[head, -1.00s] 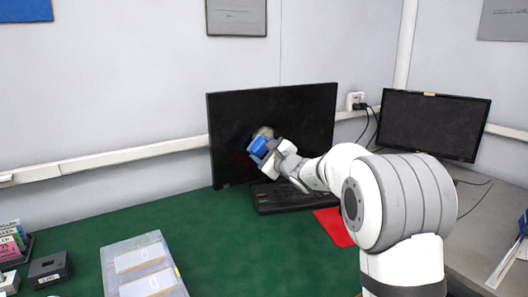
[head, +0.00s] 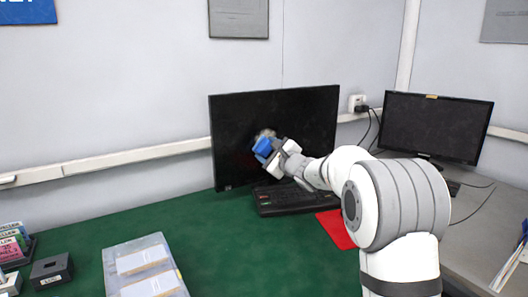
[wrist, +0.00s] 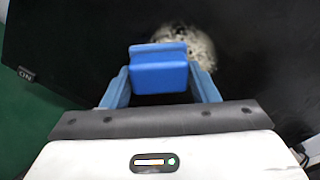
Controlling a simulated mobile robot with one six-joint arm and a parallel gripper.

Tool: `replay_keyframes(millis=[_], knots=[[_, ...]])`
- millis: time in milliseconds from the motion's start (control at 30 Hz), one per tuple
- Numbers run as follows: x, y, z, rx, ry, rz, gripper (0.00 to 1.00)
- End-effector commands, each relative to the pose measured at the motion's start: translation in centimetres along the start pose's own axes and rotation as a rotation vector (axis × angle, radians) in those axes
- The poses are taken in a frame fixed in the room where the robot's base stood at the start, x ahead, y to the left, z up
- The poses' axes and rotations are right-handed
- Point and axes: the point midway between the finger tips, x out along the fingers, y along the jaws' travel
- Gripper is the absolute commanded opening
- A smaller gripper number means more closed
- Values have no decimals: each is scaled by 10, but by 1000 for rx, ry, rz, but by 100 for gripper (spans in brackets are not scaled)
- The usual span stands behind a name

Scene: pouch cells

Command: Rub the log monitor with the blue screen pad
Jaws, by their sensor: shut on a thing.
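A black monitor (head: 305,115) stands at the back of the green table, with a pale grey smudge (head: 265,133) on its dark screen. The smudge also shows in the wrist view (wrist: 186,42), just beyond the blue pad (wrist: 160,72). My gripper (head: 270,151) is in front of this screen, shut on the blue pad between its two blue fingers. The pad covers part of the smudge. I cannot tell whether the pad touches the glass. A second dark monitor (head: 432,130) stands at the right with a small orange label on top. I cannot read which is the log monitor.
A black keyboard (head: 290,199) lies below the left monitor, close under my gripper. A red mat (head: 335,230) lies beside it. A clear tray (head: 118,256), a black box (head: 51,270) and coloured boxes (head: 12,243) are at the left. The table between is clear.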

Motion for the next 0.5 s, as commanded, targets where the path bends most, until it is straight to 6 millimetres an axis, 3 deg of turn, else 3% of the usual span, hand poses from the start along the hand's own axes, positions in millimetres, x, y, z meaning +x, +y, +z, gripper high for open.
replay_keyframes(millis=[500], knots=[[0,-23,-22,0,1,-1,36]])
